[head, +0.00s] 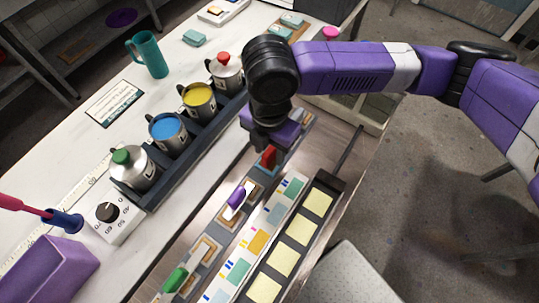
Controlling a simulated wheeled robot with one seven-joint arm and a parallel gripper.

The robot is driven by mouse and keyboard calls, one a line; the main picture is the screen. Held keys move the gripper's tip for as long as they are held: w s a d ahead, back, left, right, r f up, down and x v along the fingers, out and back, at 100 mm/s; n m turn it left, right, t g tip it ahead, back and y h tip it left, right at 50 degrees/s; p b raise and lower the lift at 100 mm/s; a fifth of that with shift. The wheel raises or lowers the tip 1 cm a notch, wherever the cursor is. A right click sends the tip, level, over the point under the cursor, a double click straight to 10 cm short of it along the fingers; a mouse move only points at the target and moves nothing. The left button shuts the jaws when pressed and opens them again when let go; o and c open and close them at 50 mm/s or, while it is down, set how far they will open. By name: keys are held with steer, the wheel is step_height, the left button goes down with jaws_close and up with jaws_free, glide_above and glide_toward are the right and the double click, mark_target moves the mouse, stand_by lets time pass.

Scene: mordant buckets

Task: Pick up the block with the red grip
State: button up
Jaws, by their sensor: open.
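The block with the red grip (269,157) stands in a grey strip of trays (207,250) in the middle of the head view. Its red upright grip shows, while most of its base is hidden under my gripper. My gripper (264,146) is open, pointing down directly over the red grip. I cannot tell whether the fingers are around the grip or just above it. A block with a purple grip (236,197) and one with a green grip (176,279) sit in the same strip, nearer the front left.
A dark rack holds several metal buckets, including a blue one (168,131) and a yellow one (199,100), left of my gripper. A card of colour swatches (258,242) and a black tray with yellow pads (302,232) lie to the right. A dial box (113,216) stands front left.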

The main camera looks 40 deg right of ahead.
mark_target(269, 151)
steer(key=shift+f, duration=0.5)
jaws_close()
steer(key=shift+r, duration=0.1)
step_height(269, 151, up, 20)
stand_by(0.5)
